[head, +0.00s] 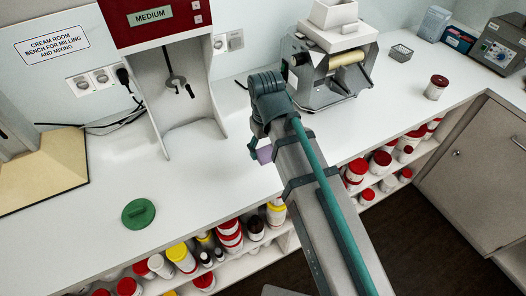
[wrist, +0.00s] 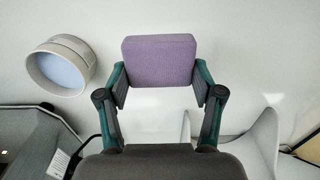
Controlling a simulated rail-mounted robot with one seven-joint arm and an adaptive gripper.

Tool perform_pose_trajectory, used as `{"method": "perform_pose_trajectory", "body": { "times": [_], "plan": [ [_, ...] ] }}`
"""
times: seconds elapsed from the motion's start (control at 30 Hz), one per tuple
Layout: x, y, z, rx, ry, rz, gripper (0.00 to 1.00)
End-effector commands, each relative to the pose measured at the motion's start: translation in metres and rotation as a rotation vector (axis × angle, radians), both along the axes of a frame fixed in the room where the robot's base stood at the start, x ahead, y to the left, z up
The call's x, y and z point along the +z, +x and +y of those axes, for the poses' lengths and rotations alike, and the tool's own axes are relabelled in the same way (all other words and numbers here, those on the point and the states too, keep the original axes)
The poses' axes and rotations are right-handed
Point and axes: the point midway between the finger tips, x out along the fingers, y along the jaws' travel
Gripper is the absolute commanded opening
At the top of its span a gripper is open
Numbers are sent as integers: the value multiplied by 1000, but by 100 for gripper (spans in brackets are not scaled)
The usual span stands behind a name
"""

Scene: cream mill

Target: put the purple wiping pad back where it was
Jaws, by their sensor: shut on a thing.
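The purple wiping pad (wrist: 160,60) is a rounded rectangular block. In the wrist view it sits between the two fingers of my gripper (wrist: 160,88), which are shut on its left and right sides. My arm hides some of the bench there. I cannot tell how high the pad is above the bench.
A green round object (head: 138,213) lies at the front left of the bench (head: 80,225). Jars fill the shelves below. A round, pale-rimmed object (wrist: 60,66) is left of the pad.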

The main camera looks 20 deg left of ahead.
Motion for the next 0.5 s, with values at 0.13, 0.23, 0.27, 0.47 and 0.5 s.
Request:
{"method": "perform_pose_trajectory", "body": {
  "times": [0.13,0.23,0.27,0.47,0.5],
  "plan": [
    [-21,16,8,-1,-3,3,28],
    [-32,24,12,-1,-2,2,28],
    [-35,26,13,-1,-1,1,28],
    [-44,32,15,-1,-1,1,28],
    [-45,33,16,-1,0,0,28]
  ]
}}
